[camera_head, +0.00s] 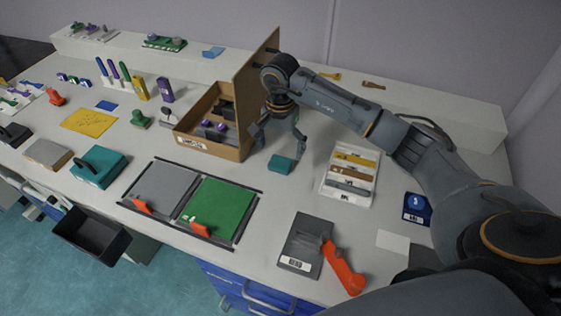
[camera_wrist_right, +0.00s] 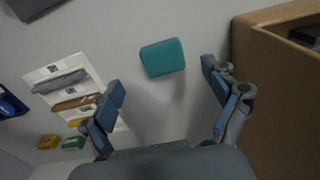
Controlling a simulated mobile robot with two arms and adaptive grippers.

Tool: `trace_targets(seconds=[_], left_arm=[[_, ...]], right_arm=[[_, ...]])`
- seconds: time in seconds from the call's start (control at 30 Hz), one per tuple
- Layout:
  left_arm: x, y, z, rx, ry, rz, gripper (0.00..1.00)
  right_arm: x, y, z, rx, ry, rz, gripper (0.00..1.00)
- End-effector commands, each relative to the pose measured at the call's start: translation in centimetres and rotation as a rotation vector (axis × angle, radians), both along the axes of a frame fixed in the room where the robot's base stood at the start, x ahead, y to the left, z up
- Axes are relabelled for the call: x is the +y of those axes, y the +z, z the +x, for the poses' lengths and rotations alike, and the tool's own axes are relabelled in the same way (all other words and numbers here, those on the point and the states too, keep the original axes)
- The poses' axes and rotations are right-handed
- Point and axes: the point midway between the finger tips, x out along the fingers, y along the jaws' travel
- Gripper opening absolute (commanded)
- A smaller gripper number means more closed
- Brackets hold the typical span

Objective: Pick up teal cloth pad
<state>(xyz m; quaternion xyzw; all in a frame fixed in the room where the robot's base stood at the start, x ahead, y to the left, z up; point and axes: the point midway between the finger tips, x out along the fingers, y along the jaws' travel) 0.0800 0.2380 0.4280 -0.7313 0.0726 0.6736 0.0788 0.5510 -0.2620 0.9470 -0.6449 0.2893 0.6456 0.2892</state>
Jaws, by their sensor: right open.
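The teal cloth pad (camera_head: 280,165) lies flat on the bench just right of the open cardboard box. In the right wrist view the pad (camera_wrist_right: 163,57) sits ahead of and between the fingers, with nothing touching it. My right gripper (camera_head: 278,143) is open and empty above the pad, its fingers spread; it also shows in the right wrist view (camera_wrist_right: 165,92). My left gripper is not in view.
The cardboard box (camera_head: 238,154) with its raised lid stands close on the pad's left. A white tray (camera_head: 335,190) of colored strips lies to the right.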

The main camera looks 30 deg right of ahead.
Motion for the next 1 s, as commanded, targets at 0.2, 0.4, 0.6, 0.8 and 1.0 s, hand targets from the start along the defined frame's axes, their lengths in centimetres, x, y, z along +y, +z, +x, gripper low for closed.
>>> trace_targets(seconds=[0.2, 0.4, 0.6, 0.8, 1.0], left_arm=[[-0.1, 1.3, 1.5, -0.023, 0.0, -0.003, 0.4], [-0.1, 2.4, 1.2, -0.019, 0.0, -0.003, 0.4], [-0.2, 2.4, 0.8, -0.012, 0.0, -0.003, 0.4], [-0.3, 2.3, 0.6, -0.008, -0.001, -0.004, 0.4], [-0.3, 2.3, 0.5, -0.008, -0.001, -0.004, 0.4]], right_arm=[[-0.2, -1.7, 0.3, 0.004, -0.001, 0.002, 0.88], [-0.4, -4.6, 0.7, 0.003, -0.001, 0.0, 0.88], [-0.5, -5.6, 0.7, -0.001, 0.0, 0.0, 0.88], [-0.5, -5.6, 0.7, -0.001, 0.0, -0.001, 0.73], [-0.5, -5.6, 0.7, -0.001, 0.0, -0.001, 0.39]])
